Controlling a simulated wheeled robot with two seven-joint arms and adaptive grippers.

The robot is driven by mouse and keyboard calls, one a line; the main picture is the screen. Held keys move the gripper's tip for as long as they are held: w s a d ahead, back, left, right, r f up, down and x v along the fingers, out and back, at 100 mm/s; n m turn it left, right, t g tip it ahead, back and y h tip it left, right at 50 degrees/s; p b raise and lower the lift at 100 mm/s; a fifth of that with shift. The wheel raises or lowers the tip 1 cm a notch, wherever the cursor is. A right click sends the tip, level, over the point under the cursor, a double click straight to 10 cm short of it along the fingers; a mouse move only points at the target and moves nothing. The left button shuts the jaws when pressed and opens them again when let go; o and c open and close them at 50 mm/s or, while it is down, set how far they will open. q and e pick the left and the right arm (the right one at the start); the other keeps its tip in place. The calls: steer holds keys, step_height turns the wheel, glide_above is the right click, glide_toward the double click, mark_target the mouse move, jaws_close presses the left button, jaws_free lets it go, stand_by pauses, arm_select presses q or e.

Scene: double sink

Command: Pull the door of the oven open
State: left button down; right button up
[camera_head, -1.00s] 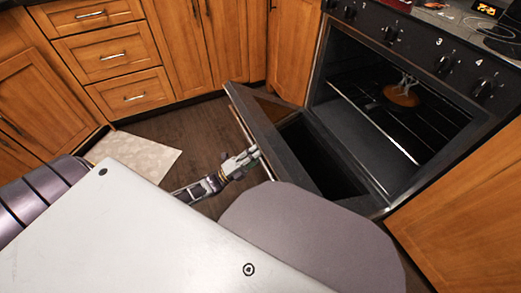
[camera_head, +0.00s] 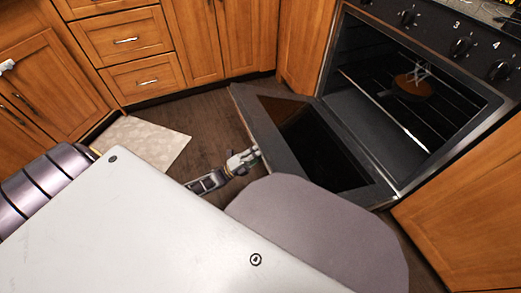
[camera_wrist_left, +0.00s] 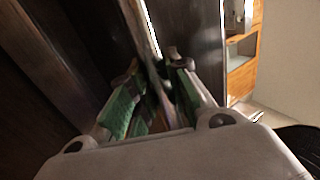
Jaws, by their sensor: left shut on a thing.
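The black oven (camera_head: 395,115) stands at the right with its cavity exposed. Its door (camera_head: 285,158) is hinged at the bottom and tilted far down, with the dark glass facing up. My left gripper (camera_head: 243,161) is at the door's outer edge, shut on the handle; the handle itself is mostly hidden there. In the left wrist view, my left gripper's green-padded fingers (camera_wrist_left: 152,105) close around the pale handle bar (camera_wrist_left: 150,30). My right gripper is not in view.
Inside the oven, a round brown item (camera_head: 413,84) sits on a wire rack. Wooden cabinets (camera_head: 235,40) stand behind and to the left. A pale mat (camera_head: 140,142) lies on the dark floor (camera_head: 208,112). My own body fills the front.

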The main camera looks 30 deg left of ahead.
arm_select(q)
step_height(320, 180, down, 7)
steer(key=s+a, duration=0.1)
steer(key=shift+s+r, duration=0.2)
steer(key=shift+s, duration=0.05)
stand_by(0.4)
steer(key=shift+s+f, duration=0.1)
steer(key=shift+s, duration=0.05)
steer(key=c, duration=1.6)
jaws_free()
steer(key=shift+s, duration=0.15)
steer(key=shift+o, duration=1.3)
steer(key=shift+a, duration=0.1)
